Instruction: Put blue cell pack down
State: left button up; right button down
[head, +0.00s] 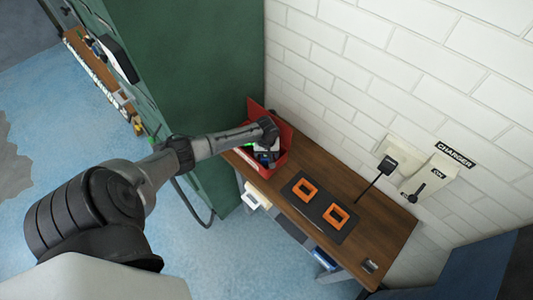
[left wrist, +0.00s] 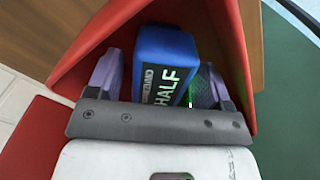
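The blue cell pack (left wrist: 165,62), with white "HALF" lettering, is inside a red open box (left wrist: 232,50) in the left wrist view. My left gripper (left wrist: 160,85) has its two purple-grey fingers spread wide, one on each side of the pack. A narrow dark gap shows between the left-hand finger and the pack; the other finger is close beside it. In the head view my left gripper (head: 264,152) reaches down into the red box (head: 284,134) at the workbench's far end, and my wrist mostly hides the pack. My right gripper is not in view.
The wooden workbench (head: 385,232) carries a dark tray with two orange square frames (head: 304,192), right of the red box. A white brick wall with a charger unit (head: 430,176) stands behind. A green cabinet (head: 190,70) stands left of the bench.

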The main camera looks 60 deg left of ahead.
pick_arm(q)
notch_tip(320, 180, up, 12)
jog(key=s+d+f+m, duration=0.3)
jog(key=s+d+m, duration=0.15)
jog(key=d, duration=0.45)
jog(key=s+d+f+m, duration=0.3)
jog(key=s+d+m, duration=0.15)
jog(key=d, duration=0.45)
jog(key=s+d+r+m+t, duration=0.3)
jog(key=s+d+r+m, duration=0.2)
jog(key=s+d, duration=0.5)
notch_tip(320, 180, up, 3)
jog(key=s, duration=0.2)
jog(key=shift+s+d+f+t+p, duration=0.15)
jog(key=shift+s+d+t+p, duration=0.1)
jog(key=shift+s+t+p, duration=0.05)
